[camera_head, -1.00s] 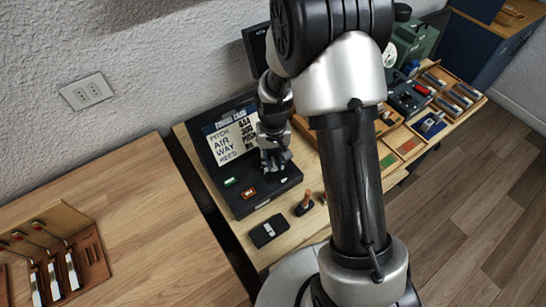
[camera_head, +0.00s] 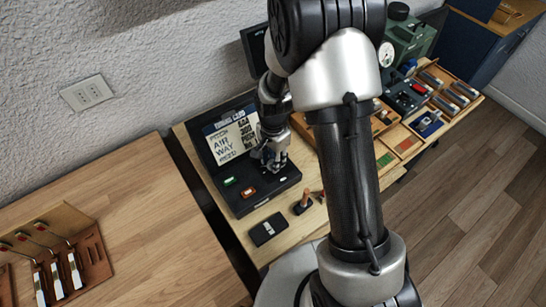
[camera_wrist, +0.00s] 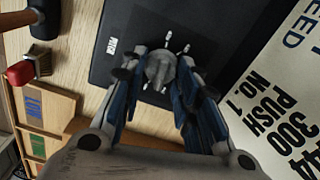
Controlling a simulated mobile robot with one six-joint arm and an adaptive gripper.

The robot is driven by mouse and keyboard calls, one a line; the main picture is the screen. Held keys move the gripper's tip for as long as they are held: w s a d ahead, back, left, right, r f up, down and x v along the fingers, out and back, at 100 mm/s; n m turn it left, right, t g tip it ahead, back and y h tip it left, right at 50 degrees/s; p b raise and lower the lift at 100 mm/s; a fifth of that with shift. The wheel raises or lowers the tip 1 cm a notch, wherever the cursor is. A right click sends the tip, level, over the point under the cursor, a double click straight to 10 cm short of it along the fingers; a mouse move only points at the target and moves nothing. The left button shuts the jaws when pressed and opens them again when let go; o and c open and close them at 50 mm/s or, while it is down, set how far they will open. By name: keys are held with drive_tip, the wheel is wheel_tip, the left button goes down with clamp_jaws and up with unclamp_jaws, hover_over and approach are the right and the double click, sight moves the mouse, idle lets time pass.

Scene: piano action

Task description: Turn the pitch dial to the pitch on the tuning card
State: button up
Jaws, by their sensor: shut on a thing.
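The tuning card (camera_head: 231,139) is a pale sheet titled with a dark header, standing in the raised back of a black case. My gripper (camera_wrist: 158,80) is shut on the dial, one finger at each side. In the head view my gripper (camera_head: 273,160) hides the dial. The dial's setting cannot be read.
A green display (camera_head: 229,181) and a red one (camera_head: 248,192) lie on the panel. Trays of parts (camera_head: 430,125) lie to the right.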

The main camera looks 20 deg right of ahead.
drive_tip(key=shift+s+m, duration=0.1)
drive_tip(key=shift+m, duration=1.9)
drive_tip(key=o, duration=1.1)
drive_tip(key=shift+c, duration=0.2)
wheel_tip(320, 180, up, 12)
drive_tip(key=shift+r, duration=0.1)
